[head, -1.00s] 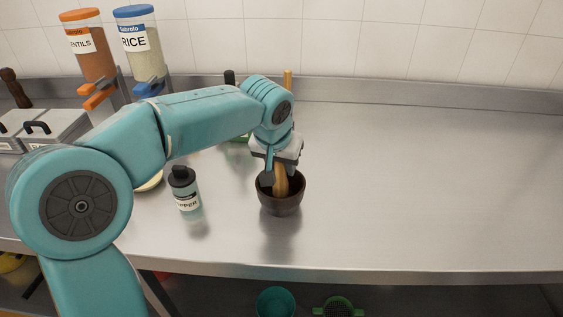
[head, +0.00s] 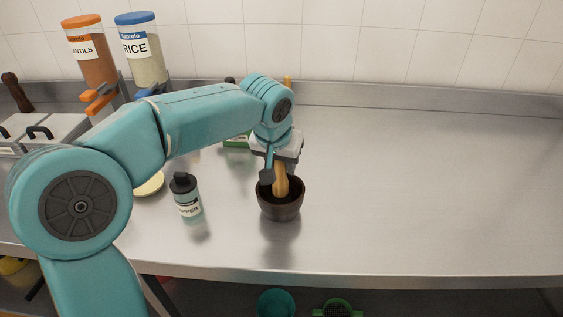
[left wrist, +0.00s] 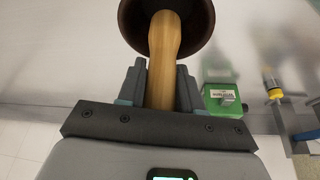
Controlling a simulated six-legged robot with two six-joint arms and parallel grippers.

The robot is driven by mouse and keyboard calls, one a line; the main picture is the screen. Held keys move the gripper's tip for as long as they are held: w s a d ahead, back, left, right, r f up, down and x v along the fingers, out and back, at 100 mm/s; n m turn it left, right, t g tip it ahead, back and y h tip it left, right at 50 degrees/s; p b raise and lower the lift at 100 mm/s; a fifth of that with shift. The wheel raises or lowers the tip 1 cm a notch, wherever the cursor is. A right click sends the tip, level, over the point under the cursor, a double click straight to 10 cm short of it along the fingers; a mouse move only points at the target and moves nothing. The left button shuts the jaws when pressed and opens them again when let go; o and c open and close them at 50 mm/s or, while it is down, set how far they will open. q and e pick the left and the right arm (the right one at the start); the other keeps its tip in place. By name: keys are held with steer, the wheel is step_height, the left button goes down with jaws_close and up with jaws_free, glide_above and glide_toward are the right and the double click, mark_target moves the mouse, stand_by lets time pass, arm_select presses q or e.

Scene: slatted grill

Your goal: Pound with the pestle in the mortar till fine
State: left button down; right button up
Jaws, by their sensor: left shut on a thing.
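The dark brown mortar (head: 281,207) stands upright on the steel counter. The wooden pestle (head: 281,180) is tilted slightly, its lower end inside the mortar's bowl. My left gripper (head: 274,172) is over the mortar, shut on the upper part of the pestle. In the left wrist view the pestle (left wrist: 163,50) runs from between the fingers (left wrist: 160,88) into the mortar (left wrist: 196,22). The contents of the mortar are hidden. My right gripper is not in view.
A pepper bottle (head: 186,197) stands left of the mortar, with a pale dish (head: 150,185) behind it. A green box (head: 237,141) is behind. Lentils (head: 92,52) and rice (head: 140,50) dispensers stand at the back left. The counter's right side (head: 430,180) is clear.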

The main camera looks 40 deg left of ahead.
arm_select(q)
step_height(320, 180, up, 7)
steer(key=p, duration=0.5)
steer(key=shift+f, duration=0.3)
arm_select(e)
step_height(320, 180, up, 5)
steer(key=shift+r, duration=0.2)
arm_select(q)
steer(key=shift+s+d+f, duration=0.1)
steer(key=shift+s, duration=0.05)
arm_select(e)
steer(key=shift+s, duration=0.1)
